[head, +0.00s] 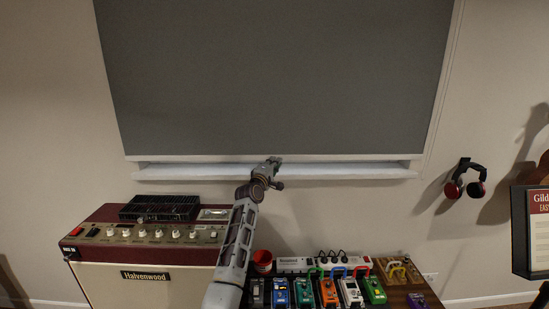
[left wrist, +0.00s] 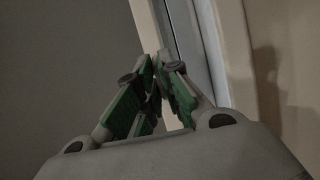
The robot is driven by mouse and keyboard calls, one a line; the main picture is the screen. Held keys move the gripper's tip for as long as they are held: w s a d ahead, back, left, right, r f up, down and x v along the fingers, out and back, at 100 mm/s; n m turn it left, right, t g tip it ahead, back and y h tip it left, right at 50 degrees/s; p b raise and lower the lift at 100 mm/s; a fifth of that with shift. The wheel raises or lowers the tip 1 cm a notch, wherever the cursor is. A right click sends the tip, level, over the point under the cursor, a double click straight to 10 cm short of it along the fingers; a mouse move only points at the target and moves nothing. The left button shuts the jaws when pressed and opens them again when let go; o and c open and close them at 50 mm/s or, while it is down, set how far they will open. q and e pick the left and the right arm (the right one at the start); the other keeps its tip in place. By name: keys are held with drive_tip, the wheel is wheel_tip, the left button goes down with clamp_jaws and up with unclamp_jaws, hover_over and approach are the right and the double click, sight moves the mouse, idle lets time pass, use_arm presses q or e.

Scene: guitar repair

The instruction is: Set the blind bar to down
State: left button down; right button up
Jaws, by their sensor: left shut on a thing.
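The grey blind (head: 275,75) hangs over the window, with its white bar (head: 190,158) along the lower edge, a little above the sill. My left gripper (head: 274,162) reaches up to the middle of the bar and is shut on it. In the left wrist view the green-padded fingers of my left gripper (left wrist: 157,75) come together at the edge of the blind (left wrist: 70,60). The exact contact is hidden behind the fingers. My right gripper does not show in either view.
A white sill (head: 350,173) runs just below the bar. Below stand a red Halvenwood amplifier (head: 150,232) and several coloured pedals (head: 328,293) with a white power strip (head: 295,265). Headphones (head: 467,180) hang on the wall at right, near a framed sign (head: 538,225).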

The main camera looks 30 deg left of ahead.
use_arm(q)
drive_tip(key=shift+f+b, duration=0.45)
drive_tip(key=shift+f, duration=1.1)
drive_tip(key=c, duration=1.6)
unclamp_jaws()
drive_tip(key=shift+s, duration=0.1)
drive_tip(key=shift+s+d+f, duration=0.2)
drive_tip(key=shift+s+d, duration=0.1)
drive_tip(key=shift+s, duration=1.65)
drive_tip(key=shift+s+d+f, duration=0.25)
drive_tip(key=shift+s+d, duration=0.05)
drive_tip(key=shift+s, duration=1.6)
drive_tip(key=shift+s+d+f, duration=0.2)
drive_tip(key=shift+s+d, duration=0.1)
drive_tip(key=shift+s, duration=1.65)
